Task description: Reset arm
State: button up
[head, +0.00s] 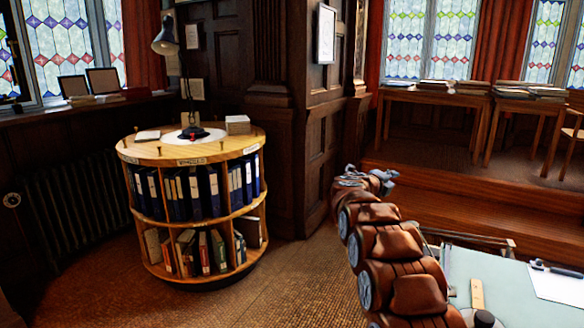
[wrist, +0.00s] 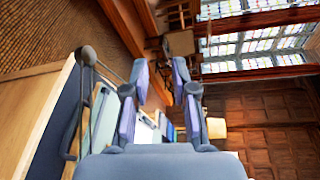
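My arm, in brown padded covers, rises from the bottom right of the head view and reaches forward, away from the camera. My gripper (head: 368,178) is at its far end, small and grey-blue, above the floor beyond the drafting board. In the wrist view my gripper (wrist: 160,66) shows two blue-grey fingers standing apart with nothing held between them. It is open and empty. The wrist picture is turned sideways, with the windows at the upper right.
A pale drafting board (head: 510,290) lies at the lower right, with a white sheet (head: 560,288) and pen on it. A round bookcase (head: 195,280) with a lamp (head: 168,40) stands left. Wooden tables (head: 430,95) stand on a raised step behind. Floor (head: 300,265) is clear between.

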jog(key=s+a+r+n+t+y+p, duration=0.1)
jog(key=s+a+r+n+t+y, duration=0.1)
jog(key=a+r+n+y, duration=0.3)
jog(key=s+a+r+n+t+y, duration=0.1)
jog(key=a+r+n+t+y, duration=0.2)
jog(key=a+r+n, duration=0.4)
jog(key=s+a+f+n+g+y, duration=0.4)
jog(key=s+a+n+y, duration=0.35)
jog(key=s+a, duration=0.4)
jog(key=s+d+f+n+g+h+p, duration=0.1)
jog(key=s+f+n+g, duration=0.3)
jog(key=s, duration=0.9)
jog(key=s+d+f+n+g+p, duration=0.1)
jog(key=s+f+n+g, duration=0.15)
jog(key=s+f, duration=0.65)
jog(key=s+d+f+n+g+h, duration=0.15)
jog(key=s+g, duration=0.25)
jog(key=s, duration=1.2)
jog(key=s+d+f+n+g, duration=0.1)
jog(key=s+d+g, duration=0.1)
jog(key=s, duration=0.6)
jog(key=s+d+f+n+g+h, duration=0.1)
jog(key=s+d, duration=0.3)
jog(key=s, duration=0.4)
jog(key=shift+s+d+f+g+h+p, duration=0.3)
jog(key=shift+s+f+g+p, duration=0.1)
jog(key=shift+f, duration=0.3)
jog(key=shift+d, duration=0.15)
